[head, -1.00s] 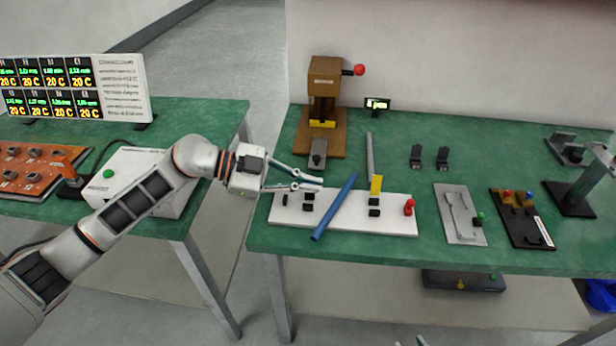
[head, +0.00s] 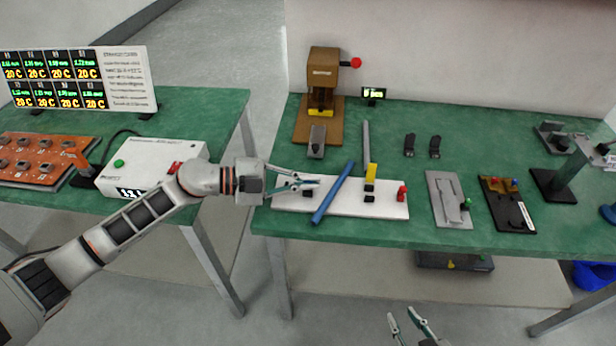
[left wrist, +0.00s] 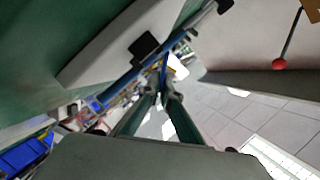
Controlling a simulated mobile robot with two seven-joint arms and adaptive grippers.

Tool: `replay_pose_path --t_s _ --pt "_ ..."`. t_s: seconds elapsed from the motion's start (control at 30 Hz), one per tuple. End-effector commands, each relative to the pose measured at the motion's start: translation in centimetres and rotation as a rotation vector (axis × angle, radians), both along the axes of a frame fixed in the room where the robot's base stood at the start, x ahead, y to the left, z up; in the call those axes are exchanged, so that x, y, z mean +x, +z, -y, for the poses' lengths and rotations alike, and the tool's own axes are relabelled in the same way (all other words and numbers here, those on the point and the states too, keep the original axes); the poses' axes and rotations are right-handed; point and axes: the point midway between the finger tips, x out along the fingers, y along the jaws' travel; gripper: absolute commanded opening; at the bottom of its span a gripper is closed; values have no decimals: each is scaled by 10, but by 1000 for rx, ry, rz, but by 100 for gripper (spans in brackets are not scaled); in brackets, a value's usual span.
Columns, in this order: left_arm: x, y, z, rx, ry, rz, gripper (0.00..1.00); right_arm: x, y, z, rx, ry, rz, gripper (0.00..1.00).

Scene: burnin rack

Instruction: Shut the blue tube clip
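The blue tube (head: 332,195) lies slantwise across a white board (head: 388,210) on the green bench. It also crosses the left wrist view (left wrist: 120,87). More black parts at the board's left end are partly hidden by my left gripper (head: 318,184). I cannot tell which part is the tube clip. My left gripper's fingers converge at the tips, close beside the tube, holding nothing visible. My right gripper (head: 402,315) is open and empty, below the bench's front edge.
A brown press with a red knob (head: 322,85) stands behind the board. Grey (head: 447,212) and black (head: 505,220) fixtures lie to the right.

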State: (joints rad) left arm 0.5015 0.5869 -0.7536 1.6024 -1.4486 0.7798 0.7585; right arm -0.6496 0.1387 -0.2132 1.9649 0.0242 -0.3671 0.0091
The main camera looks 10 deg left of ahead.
Motion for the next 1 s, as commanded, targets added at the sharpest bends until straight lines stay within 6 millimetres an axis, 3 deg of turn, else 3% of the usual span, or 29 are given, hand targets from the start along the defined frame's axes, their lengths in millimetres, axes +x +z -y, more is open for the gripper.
replay_pose_path --t_s 0.67,0.73,0.77,1.0 --pt "-2 -2 0 0 0 61 0 -1 -5 1 -3 0 -5 29" --pt "-2 -2 0 0 0 61 18 -1 -5 1 -3 0 -6 29" --pt "-2 -2 0 0 0 61 20 -1 -5 1 -3 0 -6 29" --pt "-2 -3 0 1 -1 61 20 -1 -5 1 -3 0 -6 29"
